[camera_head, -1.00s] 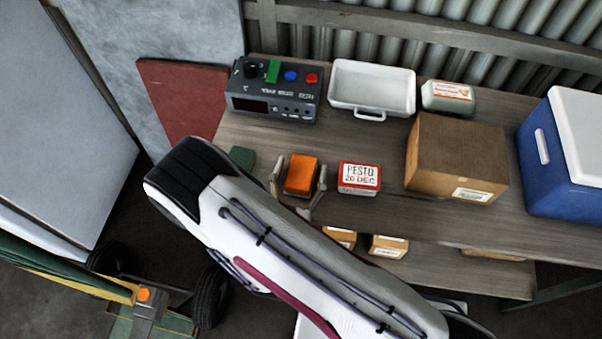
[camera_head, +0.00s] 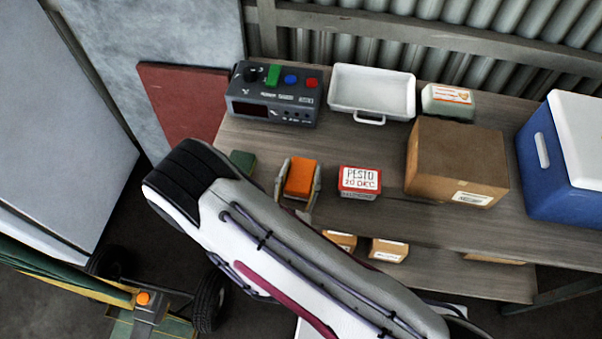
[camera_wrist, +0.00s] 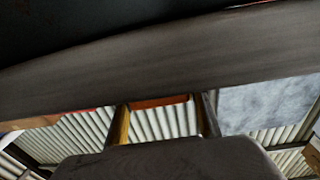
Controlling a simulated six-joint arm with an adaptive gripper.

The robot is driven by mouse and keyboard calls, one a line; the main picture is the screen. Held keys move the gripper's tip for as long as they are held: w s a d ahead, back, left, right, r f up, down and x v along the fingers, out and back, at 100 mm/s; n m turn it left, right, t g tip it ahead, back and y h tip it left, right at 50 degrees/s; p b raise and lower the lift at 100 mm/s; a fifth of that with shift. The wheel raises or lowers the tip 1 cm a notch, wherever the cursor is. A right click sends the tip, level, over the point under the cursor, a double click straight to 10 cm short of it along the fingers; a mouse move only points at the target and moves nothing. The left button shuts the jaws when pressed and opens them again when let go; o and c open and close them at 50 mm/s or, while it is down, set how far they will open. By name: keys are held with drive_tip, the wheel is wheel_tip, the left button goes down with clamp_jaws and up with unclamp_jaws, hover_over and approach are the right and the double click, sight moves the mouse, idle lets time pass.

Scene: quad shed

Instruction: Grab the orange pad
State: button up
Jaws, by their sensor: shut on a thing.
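The orange pad (camera_head: 302,177) is a small block near the front edge of the wooden bench (camera_head: 395,150), left of the red and white pesto box (camera_head: 359,181). My gripper (camera_head: 299,180) is shut on the pad, with one finger against its left side and one against its right. In the wrist view a strip of the orange pad (camera_wrist: 160,101) shows between my two fingers (camera_wrist: 163,112). My arm hides part of the bench's front edge. Whether the pad touches the bench is hard to tell.
A green block (camera_head: 243,161) lies just left of the gripper. A grey control box (camera_head: 273,95) and a white tray (camera_head: 371,93) stand behind. A cardboard box (camera_head: 457,163) and a blue cooler (camera_head: 565,160) are at the right. Small boxes (camera_head: 388,249) sit on a lower shelf.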

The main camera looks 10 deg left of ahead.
sight(301, 174)
drive_tip(key=shift+r, duration=4.75)
